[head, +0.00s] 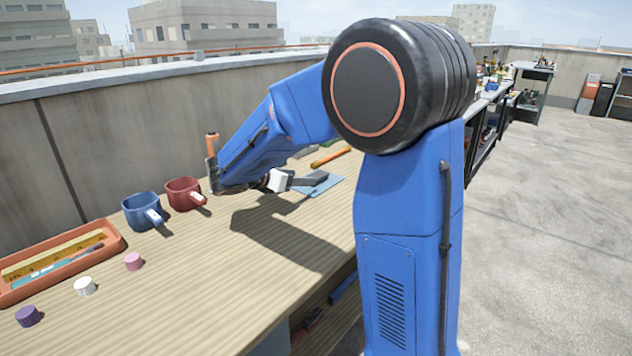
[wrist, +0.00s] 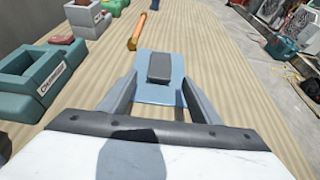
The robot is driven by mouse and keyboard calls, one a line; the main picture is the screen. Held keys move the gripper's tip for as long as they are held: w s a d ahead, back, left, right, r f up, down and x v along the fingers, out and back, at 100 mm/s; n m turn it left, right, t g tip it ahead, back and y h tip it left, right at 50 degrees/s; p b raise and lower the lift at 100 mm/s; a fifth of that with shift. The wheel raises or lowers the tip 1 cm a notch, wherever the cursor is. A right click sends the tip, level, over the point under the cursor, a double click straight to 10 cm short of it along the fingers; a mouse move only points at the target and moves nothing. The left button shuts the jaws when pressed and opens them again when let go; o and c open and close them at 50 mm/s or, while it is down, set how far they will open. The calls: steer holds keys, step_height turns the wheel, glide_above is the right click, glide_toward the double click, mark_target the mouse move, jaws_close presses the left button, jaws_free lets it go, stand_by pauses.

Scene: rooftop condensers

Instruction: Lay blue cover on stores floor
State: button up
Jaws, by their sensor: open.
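A flat light-blue plate, which looks like the blue cover (wrist: 158,93), lies on the wooden bench top (wrist: 225,60). A dark grey raised block, like a handle, stands on its middle. In the head view the blue cover (head: 325,188) shows partly behind my gripper (head: 302,183). My gripper also shows in the wrist view (wrist: 160,80); it is open, its two fingers on either side of the cover's grey block and apart from it. I cannot tell how high the fingertips are above the cover. I cannot identify the stores floor for sure.
A blue mug (head: 142,211) and a red mug (head: 184,194) stand left of my gripper. An orange tray (head: 108,240) and several small caps lie nearer. An orange-handled tool (wrist: 137,32) lies beyond the cover. A green box (wrist: 35,80) stands left in the wrist view.

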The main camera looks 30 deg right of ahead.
mark_target(316, 175)
steer(key=shift+r+x, duration=0.15)
steer(key=shift+x, duration=1.7)
steer(key=shift+r+x, duration=0.15)
steer(key=shift+x, duration=1.75)
steer(key=shift+d, duration=0.1)
steer(key=c, duration=1.4)
steer(key=shift+o, duration=0.2)
steer(key=shift+r, duration=0.1)
